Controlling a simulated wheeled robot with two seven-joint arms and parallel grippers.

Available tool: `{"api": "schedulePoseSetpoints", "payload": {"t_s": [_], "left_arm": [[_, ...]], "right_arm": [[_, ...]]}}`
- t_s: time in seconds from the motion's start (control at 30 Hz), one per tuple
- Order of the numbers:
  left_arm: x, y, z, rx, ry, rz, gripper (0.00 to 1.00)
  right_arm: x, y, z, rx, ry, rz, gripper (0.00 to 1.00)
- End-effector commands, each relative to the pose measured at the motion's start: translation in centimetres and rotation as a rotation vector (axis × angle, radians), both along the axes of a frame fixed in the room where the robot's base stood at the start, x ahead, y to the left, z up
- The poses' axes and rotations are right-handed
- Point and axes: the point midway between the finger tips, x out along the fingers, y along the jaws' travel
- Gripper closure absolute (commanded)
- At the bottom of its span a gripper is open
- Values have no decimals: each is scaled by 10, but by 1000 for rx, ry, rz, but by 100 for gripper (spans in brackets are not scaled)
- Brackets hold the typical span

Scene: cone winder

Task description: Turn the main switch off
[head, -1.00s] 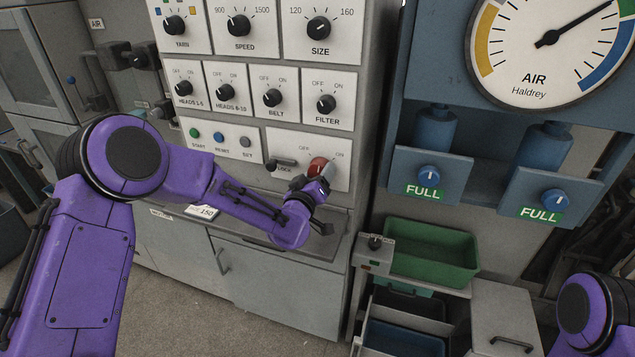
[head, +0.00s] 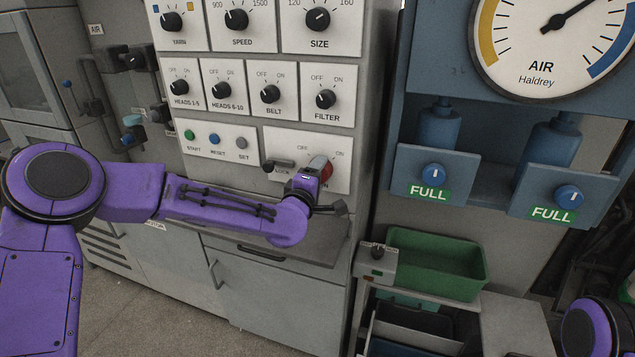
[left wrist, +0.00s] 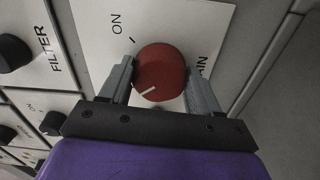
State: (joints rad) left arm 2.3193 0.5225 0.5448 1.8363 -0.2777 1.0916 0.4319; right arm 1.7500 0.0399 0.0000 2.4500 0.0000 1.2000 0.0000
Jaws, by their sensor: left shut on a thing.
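The main switch is a red round knob (head: 327,173) on the lower right plate of the grey control cabinet, below the FILTER dial. It also shows in the left wrist view (left wrist: 162,68), between my two fingers. Its white mark sits at the lower left of the knob there, away from the ON label and tick. The OFF label is hidden in that view. My left gripper (head: 316,170) is shut on the red knob, with one finger on each side (left wrist: 160,82). My right gripper is out of view; only part of that arm shows at the lower right.
A LOCK lever (head: 277,164) is just left of the knob. Several black dials and small buttons are above and left. A ledge (head: 325,238) juts out below. A green bin (head: 435,262) and blue air unit (head: 450,60) stand to the right.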

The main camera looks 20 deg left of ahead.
Motion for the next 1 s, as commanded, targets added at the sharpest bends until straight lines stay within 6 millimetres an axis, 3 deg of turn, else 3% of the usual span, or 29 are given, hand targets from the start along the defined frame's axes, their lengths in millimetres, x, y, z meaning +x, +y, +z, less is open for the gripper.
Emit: {"api": "schedulePoseSetpoints", "payload": {"t_s": [0.3,0.8,0.83,0.87,0.9,1.0], "left_arm": [[-1,0,-3,-100,9,0,68],[-1,0,-3,-116,11,0,68],[-1,0,-3,-116,11,0,31],[-1,0,-3,-116,11,0,21],[-1,0,-3,-116,11,0,13],[-1,0,-2,-115,9,-1,13]], "right_arm": [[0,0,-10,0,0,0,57],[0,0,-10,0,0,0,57],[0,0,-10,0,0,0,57],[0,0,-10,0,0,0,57],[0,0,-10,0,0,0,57],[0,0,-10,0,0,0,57]]}}
